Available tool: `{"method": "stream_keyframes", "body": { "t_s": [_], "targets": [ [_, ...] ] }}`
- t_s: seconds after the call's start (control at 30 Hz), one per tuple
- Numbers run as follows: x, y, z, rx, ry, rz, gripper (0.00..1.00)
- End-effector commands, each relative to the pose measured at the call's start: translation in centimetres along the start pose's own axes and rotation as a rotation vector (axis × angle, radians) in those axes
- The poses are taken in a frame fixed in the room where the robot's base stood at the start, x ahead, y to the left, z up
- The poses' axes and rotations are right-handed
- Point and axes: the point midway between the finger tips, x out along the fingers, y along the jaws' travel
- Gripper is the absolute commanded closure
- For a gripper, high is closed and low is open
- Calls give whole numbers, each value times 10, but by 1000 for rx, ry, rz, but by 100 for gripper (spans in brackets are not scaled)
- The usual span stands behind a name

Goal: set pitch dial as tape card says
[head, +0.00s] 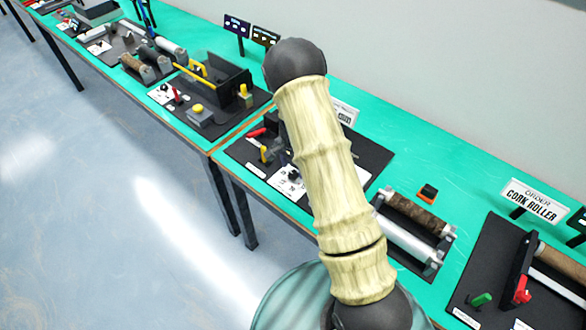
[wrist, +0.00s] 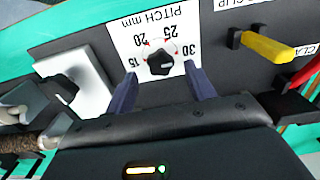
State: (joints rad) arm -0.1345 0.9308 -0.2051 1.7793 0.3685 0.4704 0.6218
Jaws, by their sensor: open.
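The pitch dial (wrist: 160,62) is a black knob on a white plate (wrist: 122,42) marked "PITCH mm" with 15, 20, 25 and 30, upside down in the wrist view. A short white mark shows on the knob; I cannot tell which number it points at. My gripper (wrist: 160,72) is open, with one dark finger on each side of the dial; contact is not clear. In the head view the dial plate (head: 285,187) is partly covered by my arm, and the gripper is hidden. A white card (head: 345,112) stands behind the arm; its text is unreadable.
A yellow handle (wrist: 267,47) sits right of the dial in the wrist view, and a white block with a dark part (wrist: 75,85) lies left.

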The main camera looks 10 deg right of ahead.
Motion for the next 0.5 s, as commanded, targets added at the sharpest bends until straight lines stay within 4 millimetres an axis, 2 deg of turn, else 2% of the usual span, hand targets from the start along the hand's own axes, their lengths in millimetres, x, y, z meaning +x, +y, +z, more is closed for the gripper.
{"method": "stream_keyframes", "body": {
  "t_s": [0.2, 0.5],
  "targets": [
    [22, 0, -1, 0, 0, -1, 46],
    [25, -1, 0, 0, 1, -1, 46]
  ]
}}
